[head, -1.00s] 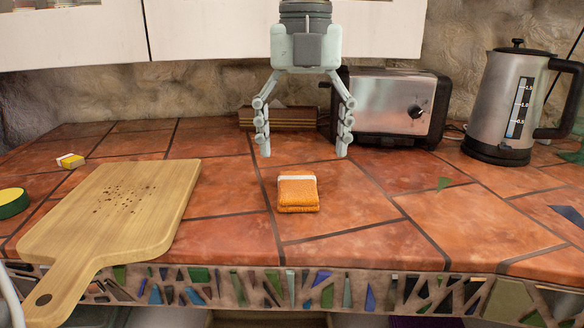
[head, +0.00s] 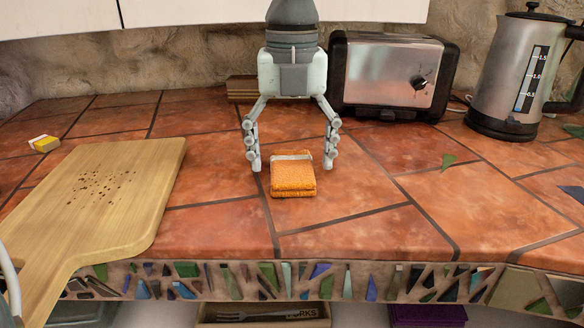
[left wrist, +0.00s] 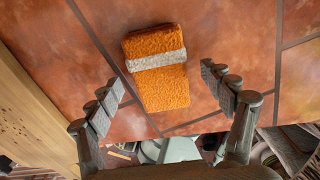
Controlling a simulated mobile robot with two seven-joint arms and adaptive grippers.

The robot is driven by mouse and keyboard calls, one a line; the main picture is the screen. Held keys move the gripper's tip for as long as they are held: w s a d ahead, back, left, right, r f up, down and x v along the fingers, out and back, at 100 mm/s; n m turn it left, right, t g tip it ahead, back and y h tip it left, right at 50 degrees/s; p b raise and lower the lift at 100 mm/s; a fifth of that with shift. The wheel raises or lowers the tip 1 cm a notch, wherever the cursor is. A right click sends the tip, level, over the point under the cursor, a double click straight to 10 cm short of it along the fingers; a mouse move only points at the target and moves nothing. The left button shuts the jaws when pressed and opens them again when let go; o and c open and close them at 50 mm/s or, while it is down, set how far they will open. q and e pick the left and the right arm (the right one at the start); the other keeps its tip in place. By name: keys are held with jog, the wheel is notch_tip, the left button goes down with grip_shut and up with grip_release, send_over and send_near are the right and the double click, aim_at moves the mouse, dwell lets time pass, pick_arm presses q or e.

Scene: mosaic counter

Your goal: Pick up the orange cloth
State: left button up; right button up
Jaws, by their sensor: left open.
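The orange cloth (head: 293,180) lies folded on the tiled counter, with a pale band across it. It also shows in the left wrist view (left wrist: 160,90), ahead of and partly between the fingers. My left gripper (head: 292,168) is open and points down, with one finger on each side of the cloth's far part. Both fingers look apart from the cloth. In the left wrist view the open fingers (left wrist: 168,88) have bare tile between them and the cloth. My right gripper is not in view.
A wooden cutting board (head: 110,200) with crumbs lies to the left. A toaster (head: 390,75) and a kettle (head: 518,75) stand behind to the right. A yellow and white block (head: 44,143) is at the far left.

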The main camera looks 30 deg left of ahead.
aim_at(292, 164)
pick_arm(q)
jog(key=shift+f, duration=0.1)
jog(key=c, duration=1.2)
notch_tip(292, 164, up, 18)
jog(key=shift+r, duration=0.1)
jog(key=shift+c, duration=0.2)
